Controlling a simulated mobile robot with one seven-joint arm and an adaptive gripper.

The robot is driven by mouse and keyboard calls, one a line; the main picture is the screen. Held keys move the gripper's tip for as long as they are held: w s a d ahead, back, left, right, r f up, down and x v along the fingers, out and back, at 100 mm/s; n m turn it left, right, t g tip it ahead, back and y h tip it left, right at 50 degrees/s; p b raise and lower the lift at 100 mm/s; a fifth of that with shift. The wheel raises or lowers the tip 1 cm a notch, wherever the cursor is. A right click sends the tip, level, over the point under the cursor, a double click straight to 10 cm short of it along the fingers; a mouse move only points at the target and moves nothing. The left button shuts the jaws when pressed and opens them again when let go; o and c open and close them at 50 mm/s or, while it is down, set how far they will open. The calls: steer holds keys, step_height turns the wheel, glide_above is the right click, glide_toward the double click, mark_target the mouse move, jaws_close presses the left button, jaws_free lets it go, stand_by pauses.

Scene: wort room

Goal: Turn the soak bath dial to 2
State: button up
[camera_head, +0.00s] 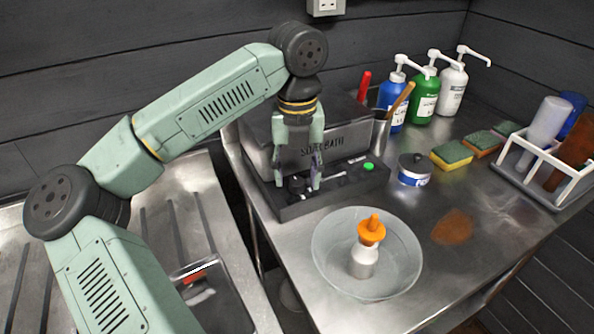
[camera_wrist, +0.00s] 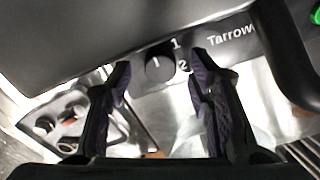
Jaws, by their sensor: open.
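The soak bath (camera_head: 345,140) is a grey metal box lettered SOAK BATH on a dark base at the back left of the steel table. Its dial (camera_wrist: 159,68) is a dark round knob on the front panel, with a small pale mark on its face. A printed 1 and 2 stand to its right in the wrist view. I cannot tell exactly which number the mark points at. My gripper (camera_head: 297,183) points down at the panel, also seen in the wrist view (camera_wrist: 162,70). Its two fingers are open, one on each side of the dial, with visible gaps.
A green button (camera_head: 369,166) and a dark handle (camera_wrist: 285,50) are right of the dial. In front stands a glass bowl (camera_head: 325,265) with an orange-capped bottle (camera_head: 364,260). Pump bottles (camera_head: 425,95), sponges (camera_head: 452,155) and a white rack (camera_head: 520,180) stand to the right.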

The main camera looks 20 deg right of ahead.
steer(key=shift+f, duration=0.55)
jaws_close()
stand_by(0.5)
